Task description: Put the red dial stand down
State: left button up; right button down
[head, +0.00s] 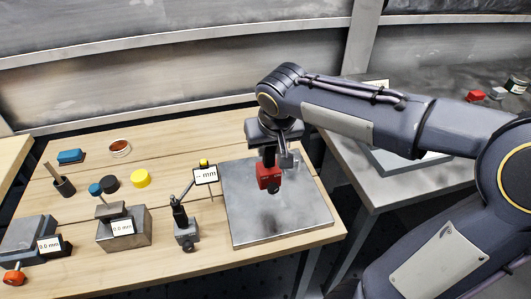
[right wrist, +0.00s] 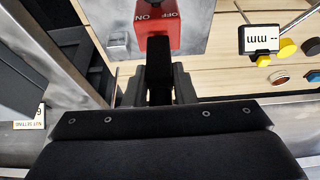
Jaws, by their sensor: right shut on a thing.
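The red dial stand shows as a red block (head: 268,177) over the grey metal plate (head: 310,212) in the head view. In the right wrist view the red block (right wrist: 158,32) carries ON and OFF lettering and a dark knob. My right gripper (head: 268,153) points down, shut on the stand at its upper part. A dark patch on the plate below suggests the block is a little above it; contact is not clear. In the wrist view my right gripper's fingers (right wrist: 158,82) are dark and partly hide the hold. My left gripper is not in view.
A small grey block (head: 290,160) stands near the plate's far edge. A black stand (head: 185,233) with a mm display (head: 205,175) is close on the left. Gauge blocks (head: 123,228), pucks (head: 140,178) and a cup (head: 64,187) stand farther left. The plate's near part is clear.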

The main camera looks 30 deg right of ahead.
jog(key=shift+d+x, duration=0.3)
jog(key=shift+x, duration=1.3)
jog(key=shift+d+x, duration=0.35)
jog(key=shift+x, duration=1.2)
jog(key=shift+d+x, duration=0.3)
jog(key=shift+x, duration=1.3)
jog(key=shift+f+b, duration=0.1)
jog(key=shift+b, duration=0.2)
jog(key=c, duration=1.2)
grip_release()
